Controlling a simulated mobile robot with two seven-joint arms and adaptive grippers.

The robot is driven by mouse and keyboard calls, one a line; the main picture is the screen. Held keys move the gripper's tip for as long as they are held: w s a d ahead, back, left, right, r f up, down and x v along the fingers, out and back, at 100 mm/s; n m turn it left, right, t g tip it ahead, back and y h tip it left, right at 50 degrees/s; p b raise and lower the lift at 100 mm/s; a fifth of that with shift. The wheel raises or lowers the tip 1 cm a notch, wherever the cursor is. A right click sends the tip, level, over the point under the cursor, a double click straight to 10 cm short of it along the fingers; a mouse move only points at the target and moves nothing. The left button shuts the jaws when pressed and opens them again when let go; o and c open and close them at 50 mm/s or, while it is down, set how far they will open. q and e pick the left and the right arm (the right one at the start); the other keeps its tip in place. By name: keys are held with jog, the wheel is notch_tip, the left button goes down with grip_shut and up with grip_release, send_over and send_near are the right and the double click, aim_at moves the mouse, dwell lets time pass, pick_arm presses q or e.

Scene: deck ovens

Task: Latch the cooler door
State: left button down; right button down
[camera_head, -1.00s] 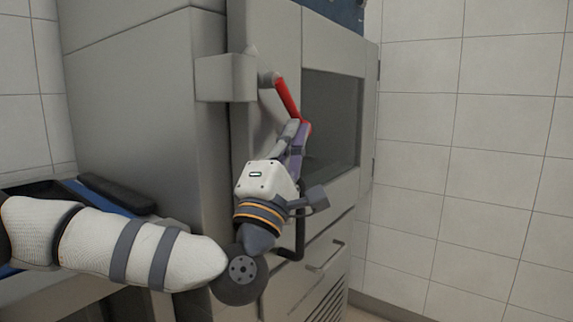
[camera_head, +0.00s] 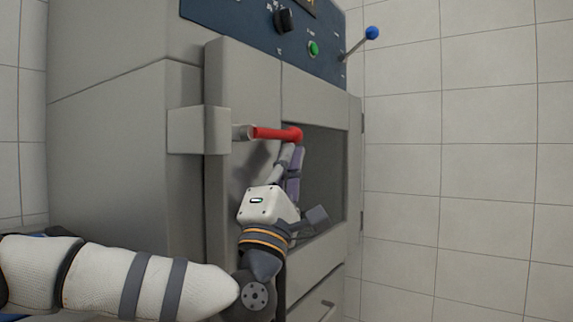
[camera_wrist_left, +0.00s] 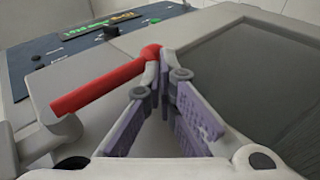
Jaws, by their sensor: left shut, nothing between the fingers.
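The grey cooler door (camera_head: 238,81) has a dark window (camera_head: 325,165) and stands against the cabinet front; any small gap at its edge cannot be made out. Its red latch handle (camera_head: 273,133) lies about level, pointing right from its pivot near the grey latch block (camera_head: 199,131) at the door's left edge. The handle also shows in the left wrist view (camera_wrist_left: 100,85). My left gripper (camera_head: 294,150) is shut and empty, its fingertips at the handle's free end, apparently touching it from below (camera_wrist_left: 158,65). My right gripper is out of view.
Above the door is a dark blue control panel (camera_head: 233,15) with a black knob (camera_head: 285,21), a green button (camera_head: 314,48) and a blue-tipped lever (camera_head: 372,33). A tiled wall (camera_head: 450,180) stands to the right. A drawer-like handle (camera_head: 327,311) sits below.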

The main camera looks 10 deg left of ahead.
pick_arm(q)
jog(key=shift+w+r, duration=0.1)
jog(key=shift+r, duration=0.15)
dwell(0.5)
jog(key=v, duration=1.2)
